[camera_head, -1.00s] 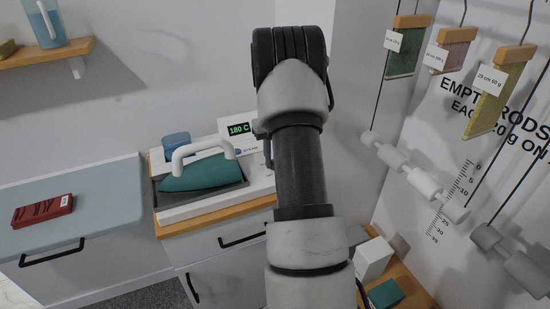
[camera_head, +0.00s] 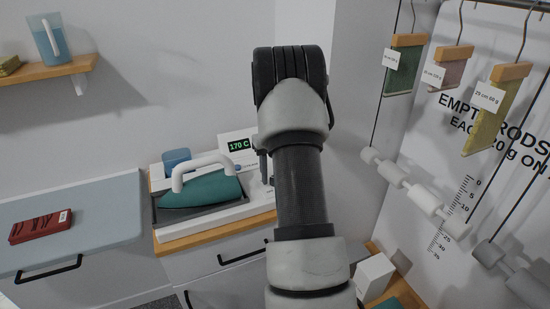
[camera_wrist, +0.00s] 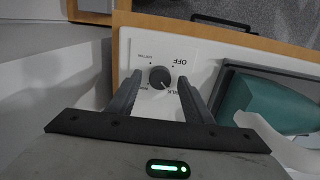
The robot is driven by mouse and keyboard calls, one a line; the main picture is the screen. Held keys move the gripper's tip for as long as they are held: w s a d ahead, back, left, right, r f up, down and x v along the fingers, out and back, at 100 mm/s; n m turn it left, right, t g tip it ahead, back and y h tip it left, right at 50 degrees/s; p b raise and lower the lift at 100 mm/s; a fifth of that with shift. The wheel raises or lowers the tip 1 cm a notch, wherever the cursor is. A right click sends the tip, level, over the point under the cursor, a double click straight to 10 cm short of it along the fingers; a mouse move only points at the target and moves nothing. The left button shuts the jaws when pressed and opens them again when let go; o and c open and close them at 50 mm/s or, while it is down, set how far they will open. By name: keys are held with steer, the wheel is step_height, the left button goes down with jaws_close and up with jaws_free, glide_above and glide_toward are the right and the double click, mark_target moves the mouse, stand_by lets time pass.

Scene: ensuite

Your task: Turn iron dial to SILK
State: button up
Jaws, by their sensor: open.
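The round dark iron dial (camera_wrist: 160,78) sits on a white panel in the wrist view. OFF is printed beside it, with smaller text including COTTON; a label partly hidden by my right finger seems to read SILK. A pale mark on the dial points toward the picture's lower right, near that label. My gripper (camera_wrist: 160,84) is open, one finger on each side of the dial; I cannot tell whether they touch it. The teal iron (camera_head: 203,191) with a white handle rests in its tray. The green display (camera_head: 239,145) reads 170 C.
A blue container (camera_head: 177,158) stands behind the iron. The light-blue board (camera_head: 110,215) at left carries a red item (camera_head: 41,227). A wall (camera_head: 345,110) and hanging swatches stand right of my arm. Drawer handles are below the counter.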

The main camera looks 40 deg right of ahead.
step_height(320, 180, up, 17)
steer(key=p, duration=0.1)
stand_by(0.7)
